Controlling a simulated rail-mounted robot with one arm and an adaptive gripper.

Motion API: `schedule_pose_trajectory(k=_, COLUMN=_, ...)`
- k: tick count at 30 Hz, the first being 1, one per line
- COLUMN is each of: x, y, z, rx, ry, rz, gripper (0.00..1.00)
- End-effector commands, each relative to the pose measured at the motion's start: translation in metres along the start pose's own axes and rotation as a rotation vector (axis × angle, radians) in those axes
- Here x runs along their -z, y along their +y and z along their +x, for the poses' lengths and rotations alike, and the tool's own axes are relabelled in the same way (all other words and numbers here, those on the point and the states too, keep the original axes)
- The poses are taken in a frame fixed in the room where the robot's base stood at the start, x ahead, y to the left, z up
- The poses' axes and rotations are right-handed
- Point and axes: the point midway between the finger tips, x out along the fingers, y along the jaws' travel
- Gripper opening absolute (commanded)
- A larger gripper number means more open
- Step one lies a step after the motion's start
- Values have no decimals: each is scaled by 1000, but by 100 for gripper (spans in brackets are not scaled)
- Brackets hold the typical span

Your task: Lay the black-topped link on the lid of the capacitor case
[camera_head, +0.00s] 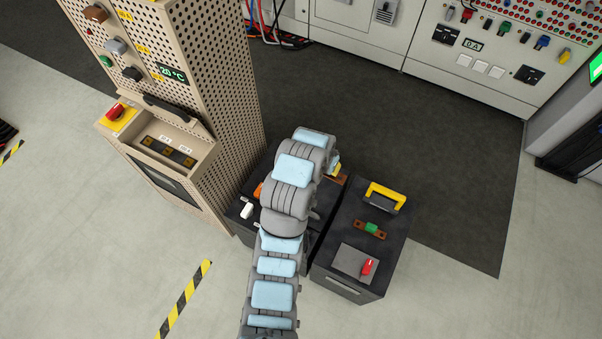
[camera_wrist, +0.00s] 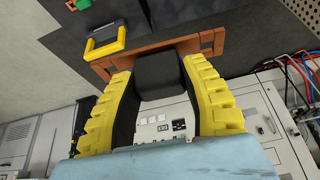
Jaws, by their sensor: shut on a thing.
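My gripper (camera_wrist: 162,76) has yellow and black fingers. It is shut on the black block of the black-topped link (camera_wrist: 190,46), a copper-brown bar that spans beyond both fingers in the wrist view. In the head view a brown end of the link (camera_head: 343,179) shows by a yellow fingertip (camera_head: 335,166), with the rest hidden by my arm. Two dark cases stand below: the left case (camera_head: 238,222), largely hidden by my arm, and the right case (camera_head: 335,217). I cannot tell which is the capacitor case, or whether the link touches a surface.
The right case carries a yellow handle (camera_head: 388,193), a green-topped link (camera_head: 370,229) and a grey plate with a red switch (camera_head: 368,267). A white piece (camera_head: 247,210) lies on the left case. A perforated beige cabinet (camera_head: 213,80) stands close at left.

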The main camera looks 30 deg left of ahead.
Motion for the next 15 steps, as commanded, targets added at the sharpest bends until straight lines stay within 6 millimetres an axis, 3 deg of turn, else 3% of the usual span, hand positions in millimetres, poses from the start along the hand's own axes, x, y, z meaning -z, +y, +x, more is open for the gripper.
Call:
schedule_pose_trajectory(k=3, x=13, y=33, z=-2, rx=-2, ry=1, rz=16, gripper=4)
schedule_pose_trajectory(k=15, x=50, y=132, z=-10, rx=-8, ry=4, rz=33, gripper=4)
